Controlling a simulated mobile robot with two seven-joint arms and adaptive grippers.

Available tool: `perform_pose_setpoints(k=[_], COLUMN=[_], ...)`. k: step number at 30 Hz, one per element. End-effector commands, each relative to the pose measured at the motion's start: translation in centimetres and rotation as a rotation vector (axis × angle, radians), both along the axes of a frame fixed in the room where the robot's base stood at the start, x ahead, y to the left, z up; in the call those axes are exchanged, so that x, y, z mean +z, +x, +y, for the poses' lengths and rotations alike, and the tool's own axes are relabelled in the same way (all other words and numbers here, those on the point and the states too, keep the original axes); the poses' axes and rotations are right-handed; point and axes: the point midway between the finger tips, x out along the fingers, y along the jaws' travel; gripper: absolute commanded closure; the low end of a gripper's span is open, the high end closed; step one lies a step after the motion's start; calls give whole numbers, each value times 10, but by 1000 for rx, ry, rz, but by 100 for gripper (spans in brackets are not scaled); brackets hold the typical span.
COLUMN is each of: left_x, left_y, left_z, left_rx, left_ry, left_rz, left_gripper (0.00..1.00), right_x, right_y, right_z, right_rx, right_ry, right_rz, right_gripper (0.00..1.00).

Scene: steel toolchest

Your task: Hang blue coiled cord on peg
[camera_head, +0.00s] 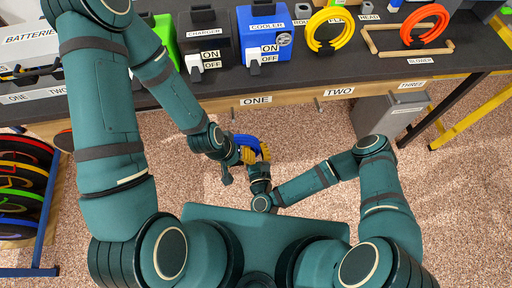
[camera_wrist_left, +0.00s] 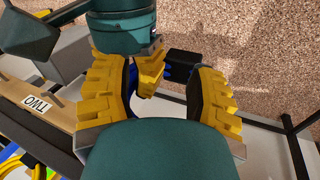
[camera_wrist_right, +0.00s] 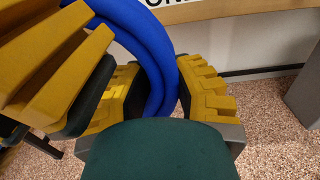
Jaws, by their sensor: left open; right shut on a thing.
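The blue coiled cord (camera_head: 243,139) is held low in front of the bench, near the label ONE. My right gripper (camera_head: 261,160) is shut on it; in the right wrist view the blue loop (camera_wrist_right: 150,38) passes between the yellow fingers. My left gripper (camera_wrist_left: 160,72) is open, its fingers on either side of part of my right gripper and a bit of blue cord. A left finger fills the upper left of the right wrist view. Small grey peg-like pieces (camera_head: 319,104) show on the wooden bench front by ONE and TWO; the one at ONE is hard to make out.
The dark bench top (camera_head: 350,70) holds a blue cooler box (camera_head: 263,35), a black charger (camera_head: 205,45), a yellow coil (camera_head: 331,30) and an orange coil (camera_head: 425,27). A grey bin (camera_head: 390,115) stands under THREE. A rack of coloured reels (camera_head: 22,185) stands left.

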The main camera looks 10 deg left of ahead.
Motion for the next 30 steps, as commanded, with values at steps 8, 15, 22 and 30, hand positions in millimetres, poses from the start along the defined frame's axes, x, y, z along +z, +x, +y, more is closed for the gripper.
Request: perform_pose_setpoints(k=[8, 15, 22, 30], left_x=[-1, -1, -2, -4], left_y=[0, 0, 1, 1], left_z=[0, 0, 0, 0], left_rx=[0, 0, 0, 1], left_ry=[0, 0, 0, 0], left_rz=[-1, -1, -1, -2], left_gripper=[44, 44, 44, 44], right_x=[0, -1, -2, -4], right_y=[13, 26, 37, 52], right_z=[3, 7, 10, 14], right_rx=[0, 0, -1, -1], right_ry=[2, 2, 0, 1], right_rz=[-2, -2, -1, -1], right_gripper=[100, 100, 100, 100])
